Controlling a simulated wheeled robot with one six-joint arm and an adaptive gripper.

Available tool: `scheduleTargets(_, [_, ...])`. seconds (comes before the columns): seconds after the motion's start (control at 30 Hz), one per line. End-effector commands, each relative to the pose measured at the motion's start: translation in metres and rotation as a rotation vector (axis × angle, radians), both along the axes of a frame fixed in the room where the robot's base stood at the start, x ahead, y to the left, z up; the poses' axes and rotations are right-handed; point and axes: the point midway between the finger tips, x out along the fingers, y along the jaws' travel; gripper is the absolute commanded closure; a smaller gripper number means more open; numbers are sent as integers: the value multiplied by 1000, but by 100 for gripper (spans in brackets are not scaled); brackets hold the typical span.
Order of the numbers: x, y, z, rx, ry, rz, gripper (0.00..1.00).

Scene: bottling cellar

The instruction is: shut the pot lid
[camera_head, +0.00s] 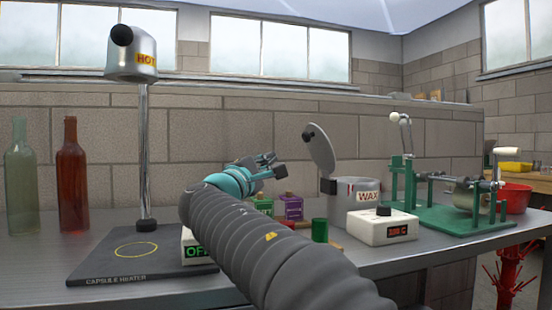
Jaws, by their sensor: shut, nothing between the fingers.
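The wax pot (343,207) is a grey metal cylinder labelled WAX on the bench, right of centre. Its lid (320,152) is a round grey disc with a black knob. The lid stands up, tilted steeply, above the pot's left rim by a dark hinge block, so the pot is open. My gripper (277,166) is dark with a teal wrist and is shut and empty. It appears left of the lid and a little below its top, apart from it in the picture. How far apart they are in depth I cannot tell.
A white control box (381,228) stands before the pot, with a green cylinder (320,230) left of it. A green machine (450,211) is at right. The capsule heater (140,255) and two bottles (73,180) are at left. Small boxes (291,207) sit behind my arm.

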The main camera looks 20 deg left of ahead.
Motion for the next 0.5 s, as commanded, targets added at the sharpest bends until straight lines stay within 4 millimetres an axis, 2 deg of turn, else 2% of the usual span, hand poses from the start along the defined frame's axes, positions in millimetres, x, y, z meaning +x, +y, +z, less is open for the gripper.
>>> scheduleTargets(0.4, [75, -17, 25, 1, 1, -6, 100])
scheduleTargets(0.5, [80, -31, 30, 2, 0, -5, 100])
